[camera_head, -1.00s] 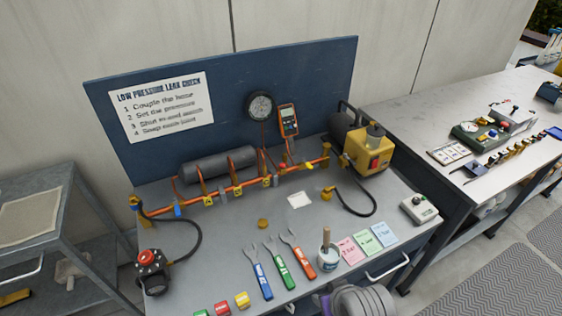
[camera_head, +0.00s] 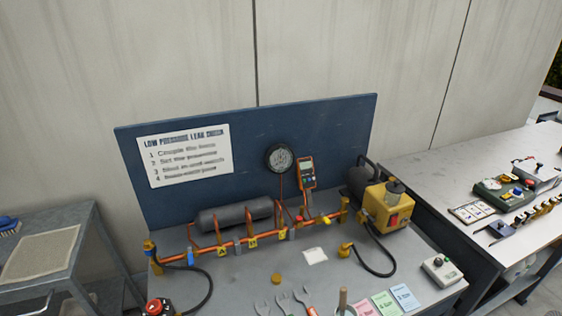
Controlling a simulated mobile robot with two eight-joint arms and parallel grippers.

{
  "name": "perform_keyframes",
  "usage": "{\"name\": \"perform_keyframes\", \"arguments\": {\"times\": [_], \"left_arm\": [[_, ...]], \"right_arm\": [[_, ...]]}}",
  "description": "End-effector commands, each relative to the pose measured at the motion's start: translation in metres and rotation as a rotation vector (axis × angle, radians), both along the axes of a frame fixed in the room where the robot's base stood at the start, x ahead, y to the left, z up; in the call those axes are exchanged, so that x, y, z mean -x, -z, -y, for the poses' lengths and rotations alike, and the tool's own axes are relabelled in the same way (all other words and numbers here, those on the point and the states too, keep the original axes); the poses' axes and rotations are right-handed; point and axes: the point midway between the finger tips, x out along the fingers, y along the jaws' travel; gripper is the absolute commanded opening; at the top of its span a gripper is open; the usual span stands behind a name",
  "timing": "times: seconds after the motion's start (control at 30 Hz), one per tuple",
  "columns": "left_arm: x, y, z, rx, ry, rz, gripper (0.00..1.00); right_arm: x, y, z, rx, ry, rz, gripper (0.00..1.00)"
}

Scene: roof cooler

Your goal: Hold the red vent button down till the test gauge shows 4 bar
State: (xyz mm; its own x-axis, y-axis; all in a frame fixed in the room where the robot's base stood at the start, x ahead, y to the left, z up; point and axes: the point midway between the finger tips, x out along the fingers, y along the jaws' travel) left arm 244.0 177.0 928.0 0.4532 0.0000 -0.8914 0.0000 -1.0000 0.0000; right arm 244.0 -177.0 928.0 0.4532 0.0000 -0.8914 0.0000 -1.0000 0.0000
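The red vent button (camera_head: 154,306) sits on top of a dark unit at the bottom left of the bench, partly cut off by the picture's lower edge. A black hose (camera_head: 207,290) curves from near it up to the left end of the orange pipe (camera_head: 268,236). The round test gauge (camera_head: 280,158) is mounted on the blue back panel; its needle is too small to read. Neither of my grippers shows in the view.
A grey cylinder (camera_head: 234,215) lies behind the pipe. A yellow pump (camera_head: 387,207) stands at the bench's right, with a grey control box (camera_head: 441,269) in front. Tools and coloured cards (camera_head: 386,303) lie along the front. A trolley (camera_head: 50,257) stands left, another table (camera_head: 455,167) right.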

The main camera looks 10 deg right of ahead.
Motion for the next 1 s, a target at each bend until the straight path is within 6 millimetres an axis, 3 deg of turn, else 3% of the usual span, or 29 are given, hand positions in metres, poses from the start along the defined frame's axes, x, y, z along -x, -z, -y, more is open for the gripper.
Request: {"name": "perform_keyframes", "arguments": {"times": [0.03, 0.13, 1.0], "left_arm": [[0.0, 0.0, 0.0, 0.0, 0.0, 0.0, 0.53], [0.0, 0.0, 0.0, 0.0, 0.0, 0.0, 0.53], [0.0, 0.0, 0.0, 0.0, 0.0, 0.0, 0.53]], "right_arm": [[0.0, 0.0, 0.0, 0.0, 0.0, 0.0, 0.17], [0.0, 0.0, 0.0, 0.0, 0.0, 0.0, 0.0], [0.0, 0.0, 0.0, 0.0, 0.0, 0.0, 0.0]]}}
